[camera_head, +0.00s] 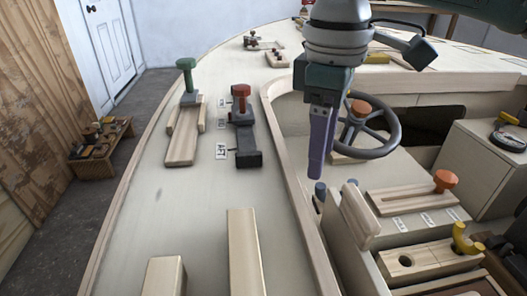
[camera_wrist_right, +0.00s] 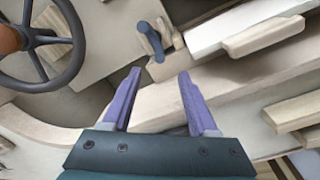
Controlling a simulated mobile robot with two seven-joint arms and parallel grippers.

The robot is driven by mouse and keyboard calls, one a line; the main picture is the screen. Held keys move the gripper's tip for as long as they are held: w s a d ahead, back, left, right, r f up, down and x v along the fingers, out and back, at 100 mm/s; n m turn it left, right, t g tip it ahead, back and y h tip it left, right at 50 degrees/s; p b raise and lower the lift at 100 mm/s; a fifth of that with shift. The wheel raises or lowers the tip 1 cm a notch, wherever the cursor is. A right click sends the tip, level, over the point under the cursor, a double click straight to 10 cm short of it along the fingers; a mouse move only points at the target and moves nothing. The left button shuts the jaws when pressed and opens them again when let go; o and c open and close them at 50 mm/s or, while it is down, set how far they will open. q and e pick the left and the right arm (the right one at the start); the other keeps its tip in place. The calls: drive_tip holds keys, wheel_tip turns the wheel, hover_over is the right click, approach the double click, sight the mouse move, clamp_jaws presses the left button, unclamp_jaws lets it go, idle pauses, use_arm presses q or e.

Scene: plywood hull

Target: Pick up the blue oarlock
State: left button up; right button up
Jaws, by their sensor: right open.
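The blue oarlock (camera_wrist_right: 152,42) stands at the edge of a pale wooden part in the right wrist view, ahead of my fingertips. In the head view only small dark-blue parts of it (camera_head: 320,189) show, just below my gripper's fingers; the rest is hidden by pale wood. My right gripper (camera_head: 316,172) points down above it with purple fingers. In the right wrist view the gripper (camera_wrist_right: 160,73) is open, with nothing between its fingers. The fingers appear apart from the oarlock. My left gripper is not in view.
A steering wheel (camera_head: 372,128) with an orange hub stands just right of my right gripper. A raised wooden rim (camera_head: 290,160) runs along the left. Orange (camera_head: 445,181) and yellow (camera_head: 466,240) pieces sit on boards at the right. The deck at left has free room.

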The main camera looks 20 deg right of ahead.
sight(322, 182)
drive_tip(key=f+b, duration=0.1)
drive_tip(key=f, duration=0.3)
drive_tip(key=d+f+b, duration=0.1)
drive_tip(key=f, duration=0.1)
drive_tip(key=shift+f+b, duration=0.3)
drive_tip(key=shift+f, duration=0.05)
drive_tip(key=shift+r, duration=0.1)
clamp_jaws()
